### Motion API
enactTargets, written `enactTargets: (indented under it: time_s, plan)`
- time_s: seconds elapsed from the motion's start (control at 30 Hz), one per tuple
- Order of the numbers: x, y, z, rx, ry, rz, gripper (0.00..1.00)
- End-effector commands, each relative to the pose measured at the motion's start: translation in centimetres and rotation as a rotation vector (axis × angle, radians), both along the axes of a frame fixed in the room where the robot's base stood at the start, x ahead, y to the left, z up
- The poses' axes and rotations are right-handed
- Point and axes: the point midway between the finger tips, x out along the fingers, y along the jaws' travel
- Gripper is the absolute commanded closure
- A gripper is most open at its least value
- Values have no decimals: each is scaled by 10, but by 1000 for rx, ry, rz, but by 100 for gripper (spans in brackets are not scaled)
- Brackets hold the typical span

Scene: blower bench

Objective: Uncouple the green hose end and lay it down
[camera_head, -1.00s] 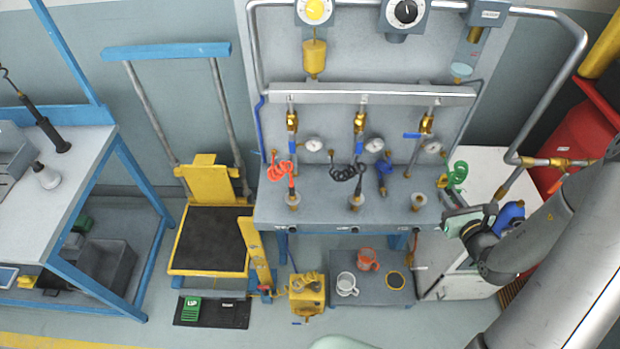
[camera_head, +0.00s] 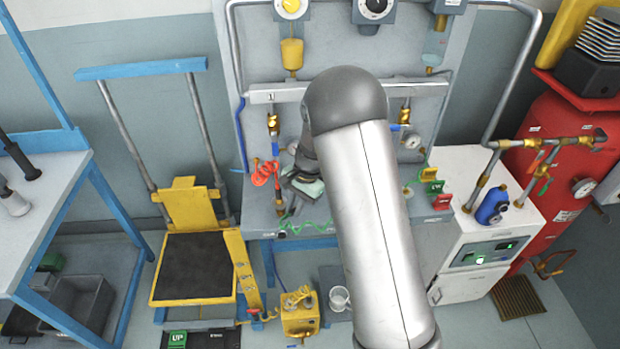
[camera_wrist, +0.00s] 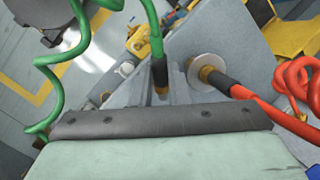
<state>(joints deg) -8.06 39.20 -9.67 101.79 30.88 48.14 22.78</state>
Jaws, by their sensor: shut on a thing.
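My gripper (camera_head: 292,200) is over the left part of the grey bench, partly hidden by my arm. In the wrist view it (camera_wrist: 168,92) is shut on the green hose end (camera_wrist: 159,74), a black sleeve with a brass tip. The green hose (camera_wrist: 149,17) coils up and to the left from it; in the head view the coil (camera_head: 307,228) stretches along the bench's front edge. Beside the held end, the red hose end (camera_wrist: 236,91) sits at a brass fitting on a round plate (camera_wrist: 207,72). Whether the held tip touches the bench is hidden.
The red coil (camera_head: 264,172) hangs just left of my gripper. A white cabinet (camera_head: 482,225) with a blue bottle (camera_head: 491,205) stands to the right. My arm covers the bench's middle.

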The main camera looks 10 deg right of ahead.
Motion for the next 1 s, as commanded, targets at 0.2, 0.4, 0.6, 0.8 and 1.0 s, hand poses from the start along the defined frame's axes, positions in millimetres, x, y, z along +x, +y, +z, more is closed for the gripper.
enactTargets:
  time_s: [0.2, 0.4, 0.6, 0.8, 1.0]
  plan:
    - [52, -40, -15, -176, -236, 369, 100]
    - [100, -63, -2, -229, -383, 561, 100]
    - [116, -68, 7, -239, -426, 626, 100]
    - [116, -67, -3, -238, -425, 626, 100]
    - [115, -67, -21, -237, -422, 625, 100]
